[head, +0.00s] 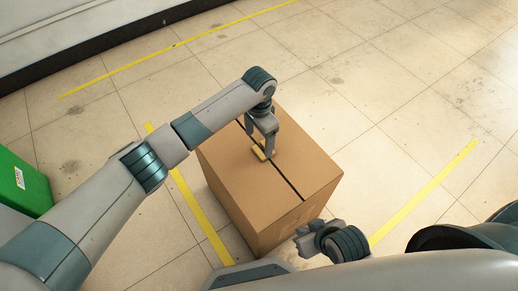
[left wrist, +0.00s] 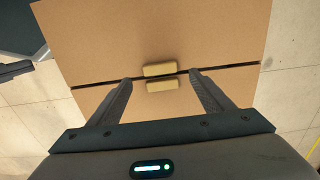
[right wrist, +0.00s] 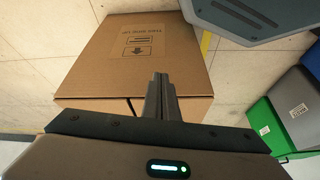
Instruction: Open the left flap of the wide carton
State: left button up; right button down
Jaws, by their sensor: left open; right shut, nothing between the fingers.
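The wide brown carton (head: 228,192) stands on the floor with its top flaps lying shut, split by a dark seam. Two small yellow tabs (head: 258,154) sit at mid-seam, one on each flap; in the left wrist view they show as a far tab (left wrist: 160,69) and a near tab (left wrist: 162,86). My left gripper (head: 268,152) is open over the top, its fingers on either side of the tabs with clear gaps. My right gripper (head: 303,240) is shut and empty near the carton's near right corner. In the right wrist view its closed fingers (right wrist: 161,78) overlap the carton's printed side (right wrist: 110,60).
Yellow floor lines (head: 200,212) run on both sides of the carton. A green bin (head: 22,184) stands at the left, and blue and green bins (right wrist: 285,110) show in the right wrist view. Tiled floor beyond the carton is clear.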

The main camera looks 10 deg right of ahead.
aim_at(259, 152)
pick_arm(q)
notch_tip(259, 152, down, 6)
jog(key=shift+r+b, duration=0.1)
jog(key=shift+b, duration=0.3)
jog(key=c, duration=1.5)
jog(key=shift+r, duration=0.1)
